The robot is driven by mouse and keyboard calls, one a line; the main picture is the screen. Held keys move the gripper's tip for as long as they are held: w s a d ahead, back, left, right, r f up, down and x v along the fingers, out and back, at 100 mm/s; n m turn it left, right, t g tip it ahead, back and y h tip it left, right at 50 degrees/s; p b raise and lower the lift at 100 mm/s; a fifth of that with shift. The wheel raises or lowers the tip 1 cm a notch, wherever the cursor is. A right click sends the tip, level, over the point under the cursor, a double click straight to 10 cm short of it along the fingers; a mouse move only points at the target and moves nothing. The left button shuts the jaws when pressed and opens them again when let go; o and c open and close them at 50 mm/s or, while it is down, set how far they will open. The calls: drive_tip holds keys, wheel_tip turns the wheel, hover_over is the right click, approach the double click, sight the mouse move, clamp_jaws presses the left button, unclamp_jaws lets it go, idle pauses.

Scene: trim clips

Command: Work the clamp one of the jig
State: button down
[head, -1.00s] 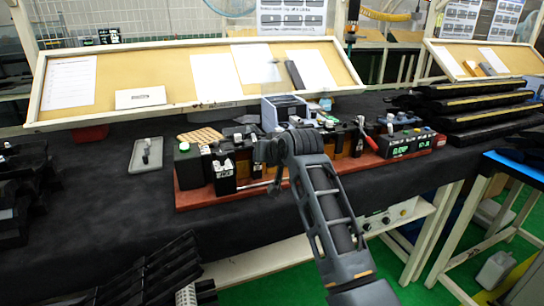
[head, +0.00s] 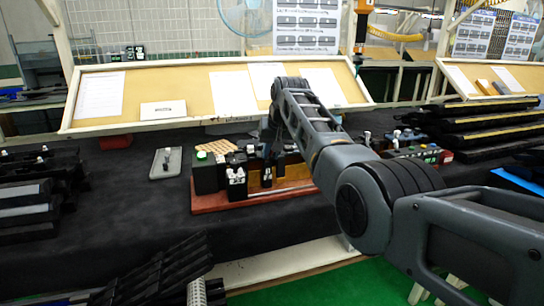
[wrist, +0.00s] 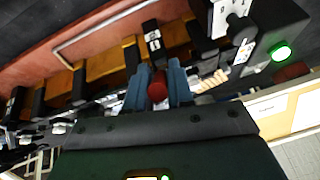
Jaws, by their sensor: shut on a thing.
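The jig's red-brown base board (head: 212,204) lies on the dark bench, with black blocks and clamp parts standing along it. In the wrist view, the board (wrist: 60,52) crosses the upper left. My gripper (wrist: 157,72) has its two blue-grey fingers closed on a red knob (wrist: 157,91), likely the end of a clamp handle. The rest of that handle is hidden, so I cannot tell its angle. In the head view, my arm covers the gripper and the jig's right part.
A black box with a green button (head: 202,156) stands at the jig's left end. A grey tray (head: 166,163) lies left of it. Stacked black trim parts (head: 480,130) sit at right. A sloped board (head: 200,95) with papers runs behind.

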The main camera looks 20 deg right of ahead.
drive_tip(key=shift+w+r+g+b, duration=0.35)
drive_tip(key=shift+g+b, duration=0.25)
drive_tip(key=shift+b, duration=0.25)
idle(0.3)
drive_tip(key=c, duration=1.1)
unclamp_jaws()
drive_tip(key=shift+f, duration=0.1)
drive_tip(key=shift+v, duration=3.9)
